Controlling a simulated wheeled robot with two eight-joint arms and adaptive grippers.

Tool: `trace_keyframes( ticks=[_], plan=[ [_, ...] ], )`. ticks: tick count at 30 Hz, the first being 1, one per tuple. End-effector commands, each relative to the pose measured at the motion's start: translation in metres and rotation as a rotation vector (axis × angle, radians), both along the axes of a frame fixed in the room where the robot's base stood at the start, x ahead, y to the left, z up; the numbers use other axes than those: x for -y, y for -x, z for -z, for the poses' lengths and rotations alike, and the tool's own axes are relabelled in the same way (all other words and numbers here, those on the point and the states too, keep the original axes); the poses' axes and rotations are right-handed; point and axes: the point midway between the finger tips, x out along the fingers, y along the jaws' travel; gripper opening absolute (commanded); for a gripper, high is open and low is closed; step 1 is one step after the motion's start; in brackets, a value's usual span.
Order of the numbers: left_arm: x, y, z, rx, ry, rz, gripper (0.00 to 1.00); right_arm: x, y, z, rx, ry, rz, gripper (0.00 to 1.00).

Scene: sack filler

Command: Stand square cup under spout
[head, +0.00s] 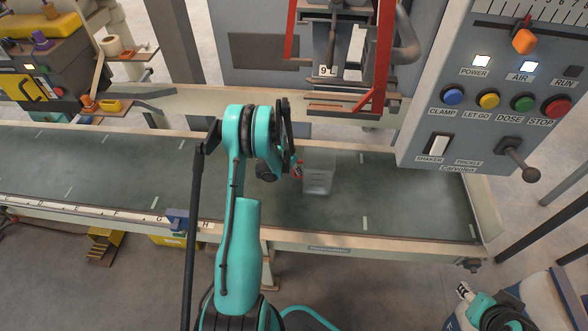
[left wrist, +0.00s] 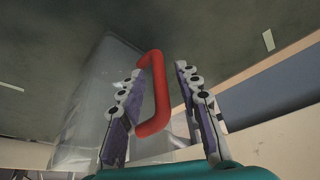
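The square cup (head: 319,178) is clear and stands on the dark green belt, right of my left gripper. Its red handle (head: 297,168) faces the gripper. In the left wrist view the red handle (left wrist: 157,95) lies between the two fingers of my left gripper (left wrist: 160,105), with the clear cup wall (left wrist: 90,105) behind and to the left. The fingers are apart, with a visible gap on the handle's right side. My left gripper also shows in the head view (head: 290,145). The filler's spout area (head: 340,95) hangs behind the cup. My right gripper (head: 464,292) is low at right; its fingers are too small to judge.
The belt (head: 420,205) has pale tick marks and free room on both sides of the cup. Red bars (head: 380,60) frame the filler. A grey control panel (head: 500,110) overhangs the belt's right part. A yellow-and-grey machine (head: 45,75) stands at far left.

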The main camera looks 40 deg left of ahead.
Motion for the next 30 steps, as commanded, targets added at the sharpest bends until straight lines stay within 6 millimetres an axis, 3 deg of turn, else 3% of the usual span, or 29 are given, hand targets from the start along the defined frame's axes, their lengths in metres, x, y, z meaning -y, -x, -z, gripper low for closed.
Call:
trace_keyframes(
  ticks=[6,12,18,30],
  plan=[
    [0.000,0.019,-0.051,0.000,0.000,-0.001,0.33,0.000,0.000,-0.023,0.000,0.000,0.000,0.40],
    [-0.001,0.033,-0.083,0.000,0.000,-0.001,0.33,0.000,0.000,-0.034,0.000,0.000,0.000,0.40],
    [-0.001,0.039,-0.095,0.000,0.000,0.000,0.33,0.000,0.000,-0.038,0.000,0.000,0.000,0.40],
    [-0.001,0.039,-0.096,0.000,0.000,0.000,0.33,0.000,0.000,-0.037,0.000,0.000,0.000,0.40]
  ],
)
